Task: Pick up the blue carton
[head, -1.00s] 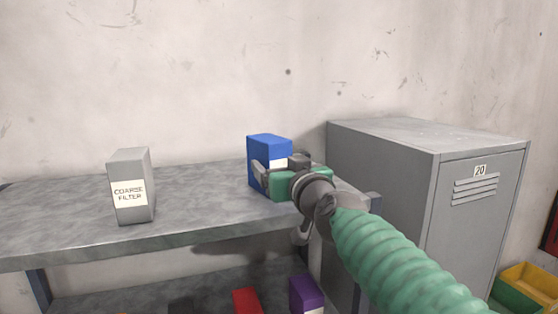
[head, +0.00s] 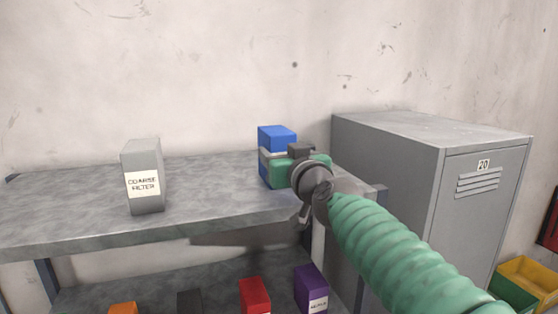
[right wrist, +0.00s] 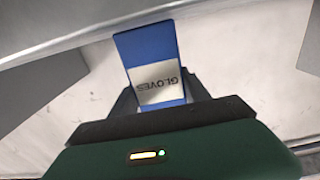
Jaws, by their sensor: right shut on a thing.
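The blue carton (head: 277,137) stands upright on the top shelf near its right end, in front of the wall. In the right wrist view the carton (right wrist: 148,47) shows a white label reading GLOVES, between the fingers. My right gripper (head: 272,160) reaches in from the right and is shut on the carton, covering much of its lower front. My left gripper is not in view.
A grey locker (head: 400,170) stands close on the right. Red (head: 255,296) and purple (head: 311,288) cartons stand on the lower shelf. The shelf's middle is clear.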

